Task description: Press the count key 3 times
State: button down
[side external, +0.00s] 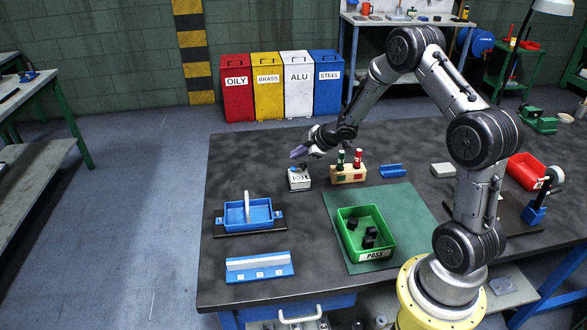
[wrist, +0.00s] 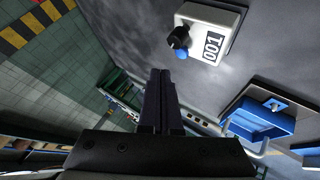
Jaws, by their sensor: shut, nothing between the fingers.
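The counter (side external: 299,179) is a small pale box on the dark bench, towards its far left part. In the wrist view the counter (wrist: 222,22) shows a display (wrist: 212,47) reading 001. A black knob-like part (wrist: 178,37) and a blue part (wrist: 182,53) sit on it; I cannot tell for certain which is the count key. My gripper (side external: 297,152) is shut and empty, above the counter and apart from it in the side view. In the wrist view my gripper (wrist: 161,74) has its fingers together, below the counter in the picture.
A wooden block (side external: 348,175) with a green and a red handled stamp stands just right of the counter. A blue tray (side external: 262,222) with an upright handle is nearer the front. A green PASS bin (side external: 352,245) holds several black parts on a green mat (side external: 415,222).

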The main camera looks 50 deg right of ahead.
aim_at(297, 173)
jog(key=shift+f, duration=0.85)
jog(key=shift+f, duration=0.2)
dwell(1.4)
jog(key=shift+f, duration=0.2)
jog(key=shift+f, duration=0.5)
dwell(0.9)
jog(key=shift+r, duration=0.9)
jog(key=shift+r, duration=2.5)
dwell(0.5)
